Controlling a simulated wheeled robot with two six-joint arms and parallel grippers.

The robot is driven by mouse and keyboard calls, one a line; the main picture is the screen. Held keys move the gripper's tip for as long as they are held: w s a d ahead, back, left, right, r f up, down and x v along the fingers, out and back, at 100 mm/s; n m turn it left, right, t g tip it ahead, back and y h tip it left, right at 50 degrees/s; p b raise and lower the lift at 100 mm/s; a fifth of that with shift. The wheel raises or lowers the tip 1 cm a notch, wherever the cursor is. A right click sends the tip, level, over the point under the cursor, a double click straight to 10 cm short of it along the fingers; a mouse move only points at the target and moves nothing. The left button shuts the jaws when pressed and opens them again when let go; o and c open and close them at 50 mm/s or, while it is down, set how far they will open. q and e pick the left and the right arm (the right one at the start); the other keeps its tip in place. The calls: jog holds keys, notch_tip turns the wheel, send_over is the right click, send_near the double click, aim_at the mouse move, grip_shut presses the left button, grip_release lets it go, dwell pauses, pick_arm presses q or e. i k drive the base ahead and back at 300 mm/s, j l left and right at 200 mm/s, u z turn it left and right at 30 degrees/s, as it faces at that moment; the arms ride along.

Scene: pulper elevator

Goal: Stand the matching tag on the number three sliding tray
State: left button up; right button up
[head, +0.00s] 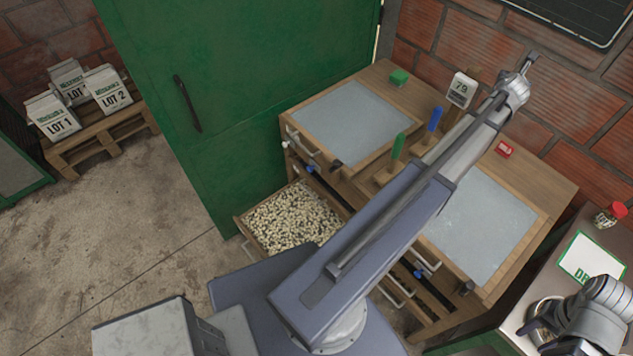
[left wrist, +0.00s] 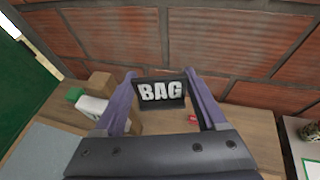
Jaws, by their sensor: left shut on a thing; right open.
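My left arm reaches up across the head view, and its gripper (head: 527,64) is near the brick wall. In the left wrist view my left gripper (left wrist: 162,88) is shut on a black tag (left wrist: 161,91) reading "BAG", held upright above the wooden top. A wooden cabinet (head: 545,190) holds sliding trays. One tray (head: 247,234) on its left side is pulled out, full of pale beans. Other trays lie lower right, partly behind my arm. No tray number is readable. My right gripper (head: 540,330) is open at the lower right, by a round metal dish (head: 548,307).
A red-lidded jar (head: 609,215) and a green-edged card (head: 592,257) are right. A green door (head: 230,90) stands left.

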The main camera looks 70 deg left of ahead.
aim_at(286, 232)
jog(key=k+l+u, duration=0.15)
jog(key=u, duration=0.25)
jog(key=k+u, duration=0.25)
jog(key=u, duration=0.2)
jog(key=k+u, duration=0.25)
jog(key=u, duration=0.15)
